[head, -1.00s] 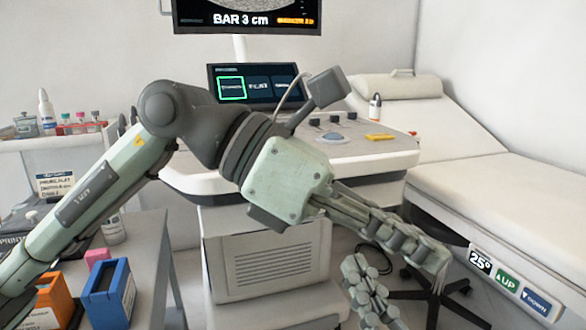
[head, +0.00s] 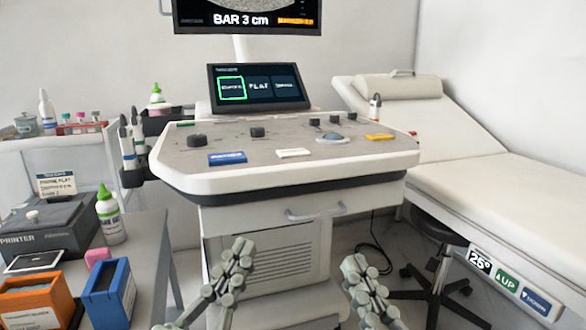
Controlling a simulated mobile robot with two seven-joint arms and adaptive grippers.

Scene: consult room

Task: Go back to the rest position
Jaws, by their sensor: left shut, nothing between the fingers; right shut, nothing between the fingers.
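My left gripper (head: 236,262) shows at the bottom of the head view, left of centre, in front of the ultrasound cart's lower body. It is shut and empty. My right gripper (head: 360,280) shows at the bottom, right of centre, also shut and empty. The two grippers are apart, with a gap between them. Neither appears to touch anything. The rest of both arms is out of view.
The ultrasound cart (head: 182,181) with its control panel stands ahead. An examination couch (head: 500,180) is at right, with a wheeled stool (head: 436,290) beside it. At left, a side table (head: 146,250) holds a printer (head: 50,225), a green-capped bottle (head: 110,220) and orange and blue boxes (head: 108,292).

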